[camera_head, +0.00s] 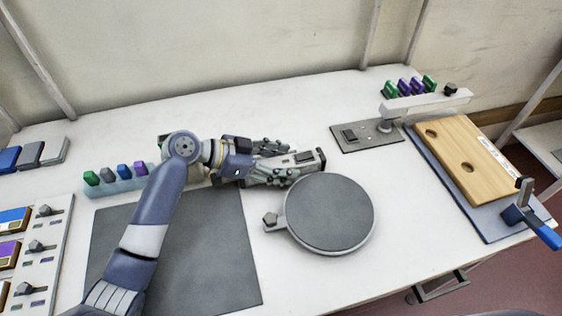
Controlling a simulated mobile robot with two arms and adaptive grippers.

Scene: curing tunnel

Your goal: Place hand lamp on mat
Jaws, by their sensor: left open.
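My left gripper (280,163) reaches in from the left, low over the middle of the table, with its jaws open. A grey, boxy object with a dark end (307,158), which looks like the hand lamp, lies at the fingertips, partly hidden by the fingers. I cannot tell whether the fingers touch it. A flat dark grey square mat (215,255) lies on the table at the front left, below the gripper, partly covered by my left arm. Its visible surface is bare. My right gripper is not in view.
A round grey turntable (330,213) with a knob stands right of the mat, close to the gripper. A strip of coloured pieces (118,184) lies behind the mat. A plate with a switch (362,137) and a wooden board (468,163) are at the right.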

